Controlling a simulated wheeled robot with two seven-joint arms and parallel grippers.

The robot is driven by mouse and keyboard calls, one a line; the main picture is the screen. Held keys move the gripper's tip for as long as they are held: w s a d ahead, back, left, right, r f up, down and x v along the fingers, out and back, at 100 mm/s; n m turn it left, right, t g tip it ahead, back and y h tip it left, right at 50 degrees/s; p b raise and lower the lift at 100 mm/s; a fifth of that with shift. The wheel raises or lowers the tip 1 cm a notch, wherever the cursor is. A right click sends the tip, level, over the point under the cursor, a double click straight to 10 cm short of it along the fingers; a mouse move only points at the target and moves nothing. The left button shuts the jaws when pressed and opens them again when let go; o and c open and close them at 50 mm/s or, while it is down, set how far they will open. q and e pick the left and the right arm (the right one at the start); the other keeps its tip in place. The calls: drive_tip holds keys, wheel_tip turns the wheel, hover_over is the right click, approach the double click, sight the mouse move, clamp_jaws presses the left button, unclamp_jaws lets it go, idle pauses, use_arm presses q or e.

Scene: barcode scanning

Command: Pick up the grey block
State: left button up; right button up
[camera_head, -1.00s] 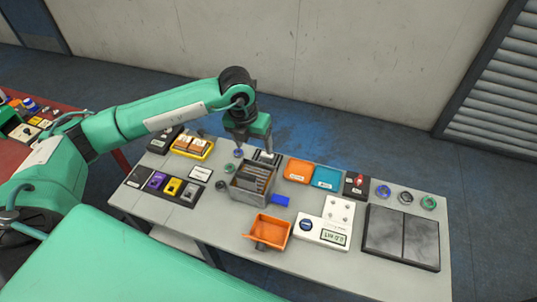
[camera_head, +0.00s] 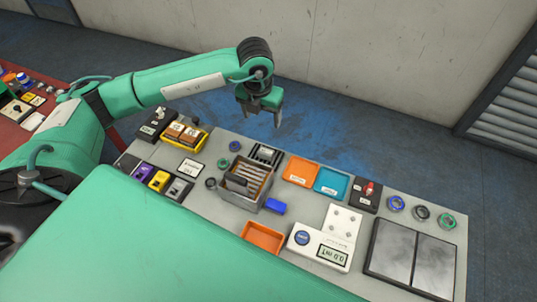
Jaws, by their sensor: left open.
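The grey block (camera_head: 179,189) stands at the right end of a black holder near the table's left end, beside a yellow block (camera_head: 159,180) and a purple block (camera_head: 143,173). My left gripper (camera_head: 262,116) is open, with its fingers pointing down. It appears above the table's back edge, up and to the right of the grey block and well apart from it. No object shows between its fingers. My right gripper is not in view.
A grey metal box (camera_head: 240,200) with upright plates stands mid-table, right of the grey block. A white label card (camera_head: 189,168) lies behind the block. An orange bin (camera_head: 262,237), blue block (camera_head: 275,207) and white scale (camera_head: 326,245) are farther right.

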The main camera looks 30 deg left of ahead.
use_arm(q)
wheel_tip(320, 180, down, 4)
drive_tip(key=b, duration=0.3)
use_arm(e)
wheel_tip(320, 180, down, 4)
use_arm(q)
drive_tip(key=p, duration=0.2)
hover_over(266, 151)
drive_tip(key=f, duration=0.9)
drive_tip(key=shift+s+a, duration=0.1)
drive_tip(key=shift+s, duration=0.2)
drive_tip(key=shift+f+p, duration=0.5)
drive_tip(key=shift+p, duration=0.05)
wheel_tip(266, 151, down, 3)
drive_tip(key=shift+w+f+p, duration=0.1)
drive_tip(key=shift+f+p, duration=0.05)
drive_tip(key=shift+p, duration=0.7)
drive_tip(key=shift+w+f, duration=0.1)
drive_tip(key=shift+f, duration=0.45)
drive_tip(key=c, duration=1)
drive_tip(key=shift+c, duration=0.6)
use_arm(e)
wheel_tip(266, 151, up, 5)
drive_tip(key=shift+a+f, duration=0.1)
use_arm(q)
drive_tip(key=shift+r, duration=0.15)
